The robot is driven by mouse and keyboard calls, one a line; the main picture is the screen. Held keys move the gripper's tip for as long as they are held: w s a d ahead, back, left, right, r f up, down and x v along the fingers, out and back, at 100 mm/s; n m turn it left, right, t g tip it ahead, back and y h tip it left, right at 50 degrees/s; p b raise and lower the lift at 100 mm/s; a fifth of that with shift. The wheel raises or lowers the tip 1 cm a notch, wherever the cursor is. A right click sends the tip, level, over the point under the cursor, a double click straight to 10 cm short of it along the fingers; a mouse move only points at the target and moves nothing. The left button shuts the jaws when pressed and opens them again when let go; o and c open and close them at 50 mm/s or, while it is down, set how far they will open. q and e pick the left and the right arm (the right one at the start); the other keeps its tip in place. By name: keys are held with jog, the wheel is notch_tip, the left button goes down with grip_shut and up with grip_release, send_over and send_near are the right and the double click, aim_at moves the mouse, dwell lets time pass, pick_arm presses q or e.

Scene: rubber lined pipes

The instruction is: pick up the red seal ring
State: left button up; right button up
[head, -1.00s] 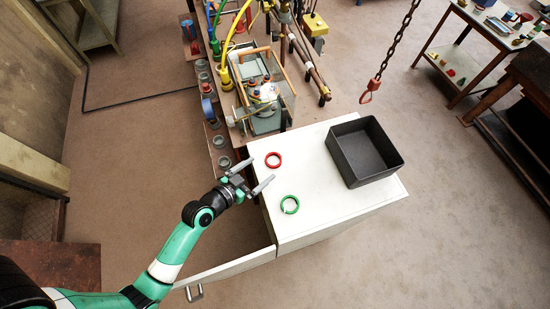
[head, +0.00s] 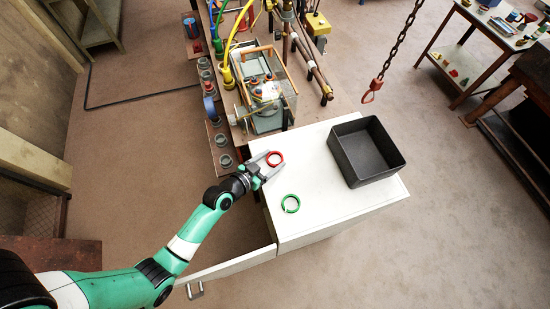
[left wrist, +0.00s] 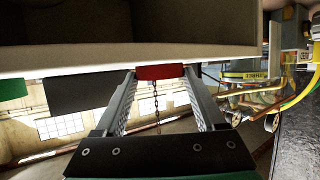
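The red seal ring (head: 275,159) lies on the white cabinet top (head: 320,205), near its left edge. My left gripper (head: 271,164) is open, with its fingers reaching to either side of the ring. In the left wrist view, the red ring (left wrist: 160,72) shows between the tips of my open left gripper (left wrist: 160,78), with a gap to the finger on at least one side. My right gripper is not in view.
A green ring (head: 290,204) lies in front of the red one on the cabinet top. A black open bin (head: 382,165) stands at the right. Behind is a bench with hoses and a clear-sided box (head: 265,95). A hook (head: 370,97) hangs on a chain. The cabinet's drawer (head: 230,264) is pulled out.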

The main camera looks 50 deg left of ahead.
pick_arm(q)
jog(key=c, duration=0.6)
jog(key=shift+c, duration=0.3)
jog(key=shift+r, duration=0.1)
